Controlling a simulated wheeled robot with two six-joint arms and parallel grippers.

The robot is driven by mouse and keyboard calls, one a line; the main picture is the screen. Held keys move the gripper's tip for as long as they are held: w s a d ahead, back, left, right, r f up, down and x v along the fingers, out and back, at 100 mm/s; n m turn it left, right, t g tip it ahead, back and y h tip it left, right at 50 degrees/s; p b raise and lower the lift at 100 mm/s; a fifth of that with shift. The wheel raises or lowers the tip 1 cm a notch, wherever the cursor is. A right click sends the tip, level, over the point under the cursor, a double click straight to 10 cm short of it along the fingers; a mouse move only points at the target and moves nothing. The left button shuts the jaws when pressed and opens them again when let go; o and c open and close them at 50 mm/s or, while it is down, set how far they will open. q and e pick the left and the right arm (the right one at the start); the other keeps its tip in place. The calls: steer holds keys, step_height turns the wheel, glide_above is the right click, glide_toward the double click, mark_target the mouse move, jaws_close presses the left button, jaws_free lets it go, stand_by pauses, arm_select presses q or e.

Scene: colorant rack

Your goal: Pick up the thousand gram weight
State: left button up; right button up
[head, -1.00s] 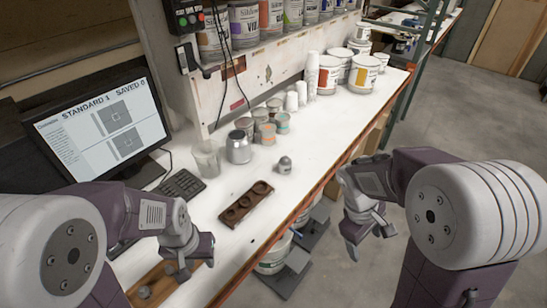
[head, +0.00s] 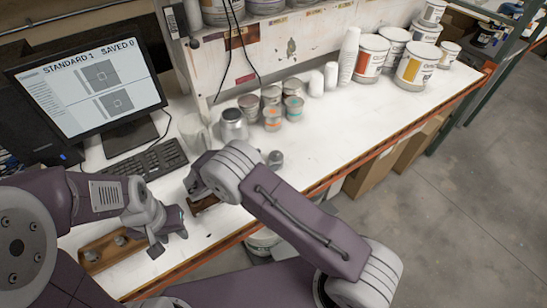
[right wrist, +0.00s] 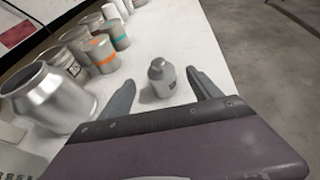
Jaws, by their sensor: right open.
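A grey metal weight with a knob top (head: 275,158) stands upright on the white bench; its marking is not legible. In the right wrist view the weight (right wrist: 161,80) stands ahead, between the fingers of my right gripper (right wrist: 160,83), which is open and holds nothing. In the head view my right arm hides that gripper. My left gripper (head: 168,238) hangs over the front of the bench near a wooden tray (head: 100,265) with small weights (head: 119,240); whether its jaws are open is unclear.
A silver can (head: 234,125) and several small tins (head: 271,117) stand behind the weight. A clear beaker (head: 194,132) and keyboard (head: 150,167) are to the left. My arm mostly covers a dark wooden block (head: 203,205). Bench right of the weight (head: 335,135) is clear.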

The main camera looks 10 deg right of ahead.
mark_target(281, 153)
steer(key=shift+a, duration=0.15)
steer(key=x, duration=0.2)
steer(key=p+x, duration=0.1)
steer(key=x, duration=0.1)
steer(key=shift+s+r, duration=0.1)
steer(key=shift+r, duration=0.1)
steer(key=shift+d+f, duration=0.2)
steer(key=shift+d, duration=0.25)
steer(key=shift+w+d+p, duration=0.15)
steer(key=shift+w+p, duration=0.1)
steer(key=shift+p, duration=0.2)
steer(key=p+x, duration=0.1)
steer(key=x, duration=0.3)
steer(key=shift+p, duration=0.35)
steer(key=shift+w+d+f, duration=0.2)
steer(key=shift+d+f, duration=0.05)
steer(key=shift+d, duration=0.05)
steer(key=shift+a+r, duration=0.1)
steer(key=shift+a, duration=0.05)
steer(key=c, duration=0.9)
jaws_close()
